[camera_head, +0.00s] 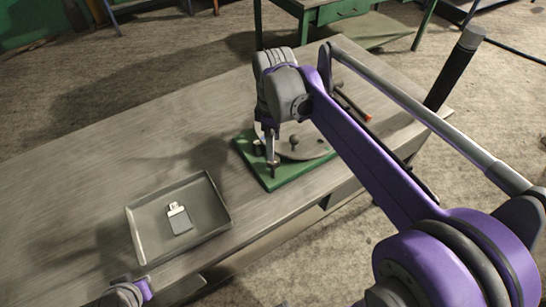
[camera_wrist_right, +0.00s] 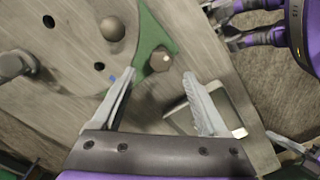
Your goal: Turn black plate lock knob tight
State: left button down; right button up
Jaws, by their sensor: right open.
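A round grey plate (camera_head: 310,146) sits on a green base (camera_head: 285,177) on the table. In the right wrist view, a dark faceted knob (camera_wrist_right: 160,58) stands at the plate's edge over the green base, likely the lock knob. A ball-topped knob (camera_wrist_right: 111,29) stands on the plate, and another dark knob (camera_wrist_right: 15,66) is at far left. My right gripper (camera_wrist_right: 166,80) is open and empty; the faceted knob appears just beyond its fingertips, in the gap. In the head view the right gripper (camera_head: 270,158) hangs over the base's left side. Part of my left arm shows at the bottom left; its fingers are unclear.
A grey tray (camera_head: 141,232) with a small grey-and-white item (camera_head: 180,219) lies left of the base. A red-tipped rod (camera_head: 354,106) lies behind the plate, partly hidden by my right arm. The table (camera_head: 110,150) is clear at left.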

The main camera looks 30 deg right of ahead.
aim_at(273, 168)
notch_tip(273, 168, down, 6)
jog(key=shift+a+f, duration=0.1)
jog(key=shift+f, duration=0.1)
jog(key=shift+c, duration=0.2)
grip_shut()
